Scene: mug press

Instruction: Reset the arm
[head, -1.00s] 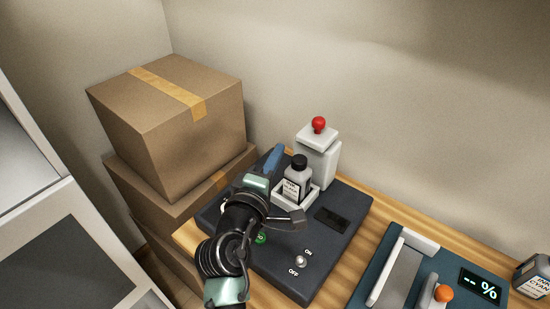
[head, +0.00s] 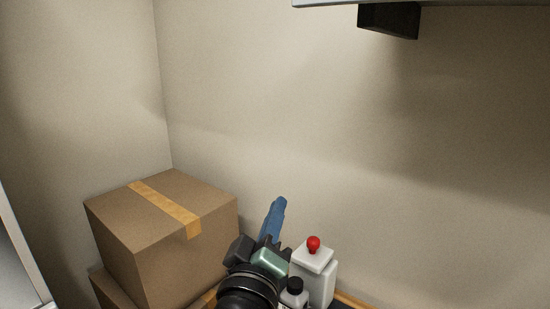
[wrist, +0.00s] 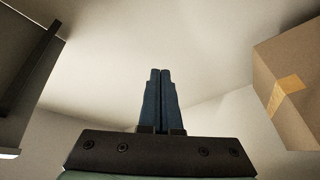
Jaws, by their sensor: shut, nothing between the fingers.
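My gripper (head: 279,203) is at the lower middle of the head view, with its blue fingers pointing up. In the wrist view its two blue fingers (wrist: 160,75) are pressed together with nothing between them. Behind them is only bare wall and ceiling. In the head view the gripper is just left of a white dispenser (head: 318,277) with a red knob (head: 314,243).
Cardboard boxes (head: 160,240) are stacked left of the gripper; one also shows at right in the wrist view (wrist: 290,85). A shelf with a dark block (head: 388,20) hangs at the upper right. Space above is free.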

